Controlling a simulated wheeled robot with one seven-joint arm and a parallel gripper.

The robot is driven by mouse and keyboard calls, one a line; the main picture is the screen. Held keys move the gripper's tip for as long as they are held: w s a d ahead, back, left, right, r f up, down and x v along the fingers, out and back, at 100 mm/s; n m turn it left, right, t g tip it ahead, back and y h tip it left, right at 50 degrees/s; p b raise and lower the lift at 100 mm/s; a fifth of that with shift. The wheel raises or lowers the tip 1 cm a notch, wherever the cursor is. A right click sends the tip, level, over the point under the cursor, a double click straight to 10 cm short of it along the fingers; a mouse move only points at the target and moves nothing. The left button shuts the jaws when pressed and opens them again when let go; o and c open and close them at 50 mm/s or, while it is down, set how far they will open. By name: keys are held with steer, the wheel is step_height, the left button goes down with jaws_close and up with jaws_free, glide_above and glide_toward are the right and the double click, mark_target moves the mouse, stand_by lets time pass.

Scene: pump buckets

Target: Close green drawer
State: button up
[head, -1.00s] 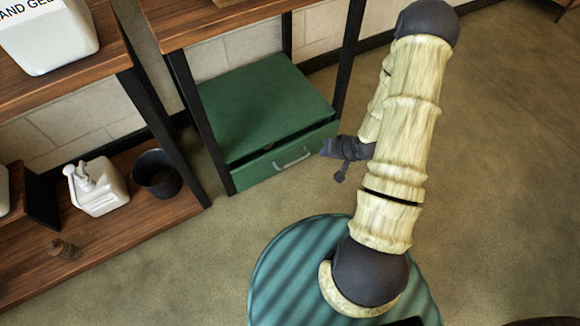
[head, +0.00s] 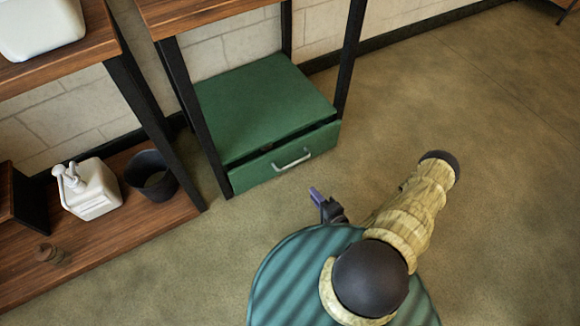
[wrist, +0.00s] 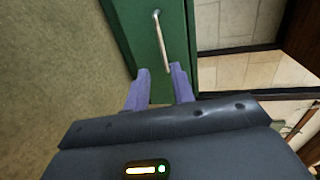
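The green drawer (head: 287,160) sits low in a green cabinet (head: 262,103) under a wooden shelf with black legs. It stands slightly open, with a dark gap between its front and the cabinet top. A pale metal handle (head: 292,159) is on its front, and it also shows in the wrist view (wrist: 160,40). My gripper (head: 317,195) is in front of the drawer, low and apart from it in the head view. In the wrist view, its two purple fingers (wrist: 160,75) are parted with nothing seen between them, pointing toward the drawer front near the handle's end.
A wooden shelf unit on the left holds a white pump bottle (head: 90,188) and a dark bucket (head: 151,175) on its lower board. A white container (head: 40,25) stands on the upper board. The floor to the right is clear.

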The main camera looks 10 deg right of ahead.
mark_target(290, 165)
steer(key=shift+w, duration=0.1)
steer(key=b+x, duration=0.7)
steer(key=x, duration=1)
steer(key=shift+w+a+b, duration=0.1)
steer(key=shift+w+b, duration=0.05)
steer(key=shift+b, duration=0.25)
jaws_close()
